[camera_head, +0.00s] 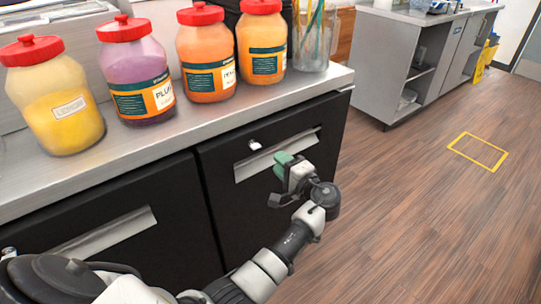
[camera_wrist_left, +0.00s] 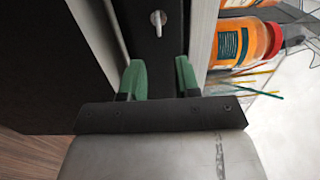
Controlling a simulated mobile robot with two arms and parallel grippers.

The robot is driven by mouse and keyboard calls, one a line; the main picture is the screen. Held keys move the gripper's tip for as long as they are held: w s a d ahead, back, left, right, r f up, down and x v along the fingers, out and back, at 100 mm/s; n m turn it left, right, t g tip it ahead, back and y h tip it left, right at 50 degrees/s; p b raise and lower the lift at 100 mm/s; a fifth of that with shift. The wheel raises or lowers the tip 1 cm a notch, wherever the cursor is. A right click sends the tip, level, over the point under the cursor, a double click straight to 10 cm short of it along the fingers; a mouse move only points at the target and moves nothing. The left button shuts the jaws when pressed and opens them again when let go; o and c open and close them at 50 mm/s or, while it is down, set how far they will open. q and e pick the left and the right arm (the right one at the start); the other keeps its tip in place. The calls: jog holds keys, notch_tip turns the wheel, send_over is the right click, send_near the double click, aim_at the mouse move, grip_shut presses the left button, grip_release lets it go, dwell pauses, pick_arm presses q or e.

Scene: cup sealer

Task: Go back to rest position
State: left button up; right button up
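My left gripper (camera_head: 284,166) is raised in front of the black cabinet door (camera_head: 262,205) below the counter. Its green fingers also show in the left wrist view (camera_wrist_left: 160,78). They stand apart with nothing between them, so it is open and empty. In the left wrist view a small metal lock (camera_wrist_left: 158,20) on the black cabinet front lies beyond the fingers. My right gripper does not show in either view.
The steel counter (camera_head: 145,140) bears several red-lidded jars, among them a yellow one (camera_head: 62,115) and a purple one (camera_head: 140,75). A clear container (camera_head: 312,45) of straws stands beside them. Another steel counter (camera_head: 385,60) stands farther back.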

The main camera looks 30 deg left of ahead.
pick_arm(q)
jog(key=shift+v, duration=0.95)
jog(key=s+f+m+h+p, duration=0.1)
jog(key=s+f+m+h, duration=0.15)
jog(key=f, duration=0.65)
jog(key=s+f+m+h+p, duration=0.1)
jog(key=f+m+h, duration=0.15)
jog(key=f, duration=0.55)
jog(key=s+d+f+g+h+p, duration=0.1)
jog(key=s+f+h, duration=0.2)
jog(key=s+f, duration=0.35)
jog(key=s+d+f+g+h+p, duration=0.1)
jog(key=s+d+f+h, duration=0.2)
jog(key=f, duration=0.6)
jog(key=s+f+n+g+h+p, duration=0.1)
jog(key=s+f, duration=0.3)
jog(key=s, duration=0.8)
jog(key=s+f+n+g+h+p, duration=0.1)
jog(key=s+f+n+h, duration=0.1)
jog(key=s, duration=1)
jog(key=s+f+n+g+h+p, duration=0.2)
jog(key=s+f+n, duration=0.2)
jog(key=s, duration=0.9)
notch_tip(320, 180, down, 3)
jog(key=shift+a+r+h, duration=0.15)
jog(key=shift+a+h, duration=0.15)
jog(key=shift+a, duration=0.15)
